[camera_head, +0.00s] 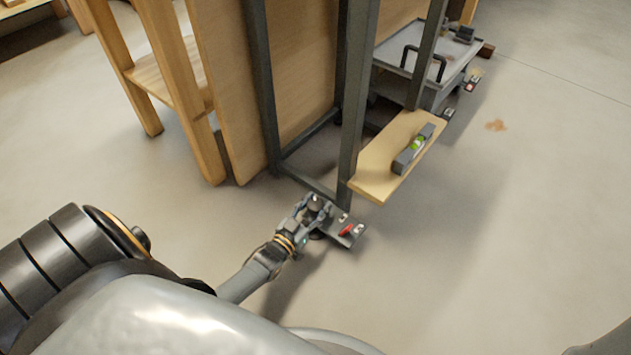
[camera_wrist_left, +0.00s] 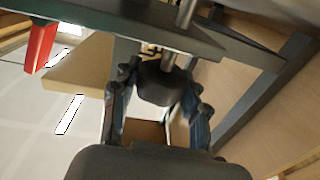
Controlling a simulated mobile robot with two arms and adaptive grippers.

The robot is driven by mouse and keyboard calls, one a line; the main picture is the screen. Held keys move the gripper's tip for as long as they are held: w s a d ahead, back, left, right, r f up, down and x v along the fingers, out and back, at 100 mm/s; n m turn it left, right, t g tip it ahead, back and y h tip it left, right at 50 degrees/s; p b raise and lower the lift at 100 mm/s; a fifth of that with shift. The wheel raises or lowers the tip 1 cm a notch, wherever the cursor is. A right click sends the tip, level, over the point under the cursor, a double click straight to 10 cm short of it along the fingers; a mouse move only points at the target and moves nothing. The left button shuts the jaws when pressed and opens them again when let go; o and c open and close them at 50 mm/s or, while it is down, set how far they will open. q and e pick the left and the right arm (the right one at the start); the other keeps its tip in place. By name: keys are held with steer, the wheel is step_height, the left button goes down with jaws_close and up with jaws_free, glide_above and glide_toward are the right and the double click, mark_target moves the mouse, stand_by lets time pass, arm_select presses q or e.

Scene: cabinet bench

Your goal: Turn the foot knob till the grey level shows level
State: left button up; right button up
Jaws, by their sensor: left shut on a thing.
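The grey level (camera_head: 413,150) with a green vial lies on a light wooden board at the foot of the dark metal frame in the head view. The bubble is too small to read. My left gripper (camera_head: 317,205) is low at the near leg of the frame, shut on the dark foot knob. In the left wrist view the foot knob (camera_wrist_left: 164,84) sits between the two fingers of the left gripper (camera_wrist_left: 160,100), under a metal rod. My right gripper is not in view.
A bracket plate with a red lever (camera_head: 346,230) sticks out right beside the left gripper; the red lever also shows in the left wrist view (camera_wrist_left: 40,45). The wooden board (camera_head: 372,174) juts out from the frame (camera_head: 354,100). A grey cart (camera_head: 395,53) stands behind.

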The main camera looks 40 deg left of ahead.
mark_target(315, 203)
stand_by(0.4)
arm_select(q)
steer(key=o, duration=1.2)
steer(key=shift+r, duration=0.1)
step_height(315, 203, up, 10)
steer(key=shift+f, duration=0.1)
steer(key=shift+c, duration=0.2)
